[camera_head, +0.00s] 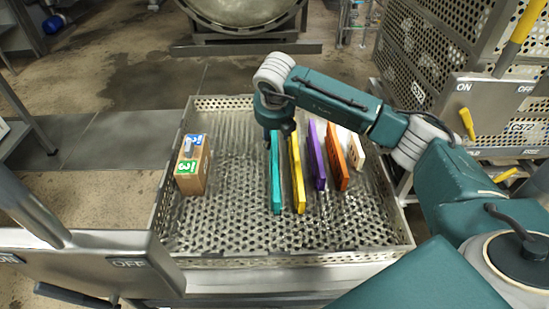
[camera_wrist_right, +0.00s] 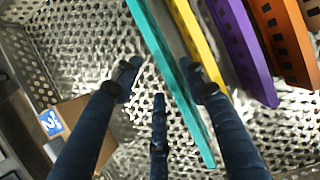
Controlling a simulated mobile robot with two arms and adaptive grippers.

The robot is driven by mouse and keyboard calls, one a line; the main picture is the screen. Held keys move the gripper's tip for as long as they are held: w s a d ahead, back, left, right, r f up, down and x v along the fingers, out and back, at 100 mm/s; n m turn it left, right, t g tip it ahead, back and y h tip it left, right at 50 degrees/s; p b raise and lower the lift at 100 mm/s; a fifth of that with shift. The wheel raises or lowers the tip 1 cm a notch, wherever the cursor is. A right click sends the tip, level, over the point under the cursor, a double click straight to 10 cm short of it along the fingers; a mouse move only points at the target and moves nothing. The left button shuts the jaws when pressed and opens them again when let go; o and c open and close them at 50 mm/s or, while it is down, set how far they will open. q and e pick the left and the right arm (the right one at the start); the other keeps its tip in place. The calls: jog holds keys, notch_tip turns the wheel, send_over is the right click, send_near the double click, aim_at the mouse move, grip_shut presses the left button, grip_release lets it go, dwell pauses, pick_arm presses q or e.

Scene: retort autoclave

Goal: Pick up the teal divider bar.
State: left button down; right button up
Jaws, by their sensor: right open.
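The teal divider bar (camera_head: 275,182) stands on edge in the perforated metal tray (camera_head: 225,247), left of the yellow bar. It also shows in the right wrist view (camera_wrist_right: 172,75), running diagonally. My right gripper (camera_head: 280,132) is above the bar's far end, which it partly hides in the head view. In the wrist view its dark fingers (camera_wrist_right: 163,75) are spread, two left of the teal bar and one over its right side by the yellow bar. Nothing is held. I cannot tell whether any finger touches the bar. My left gripper is out of view.
Right of the teal bar stand yellow (camera_head: 297,175), purple (camera_head: 317,155), orange (camera_head: 336,158) and cream (camera_head: 357,152) bars. A brown box (camera_head: 192,165) stands at the tray's left. The tray floor between box and teal bar is clear. A perforated cage (camera_head: 440,45) stands at right.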

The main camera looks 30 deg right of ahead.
aim_at(273, 147)
jog(key=shift+x, duration=1.1)
jog(key=f, duration=0.3)
jog(key=f+b, duration=0.1)
jog(key=f, duration=0.1)
jog(key=shift+w, duration=0.35)
jog(key=shift+w+f, duration=0.15)
jog(key=shift+f, duration=0.1)
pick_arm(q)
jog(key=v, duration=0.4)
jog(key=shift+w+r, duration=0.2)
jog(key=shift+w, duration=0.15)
pick_arm(e)
jog(key=shift+c, duration=0.5)
jog(key=shift+r, duration=0.1)
grip_shut()
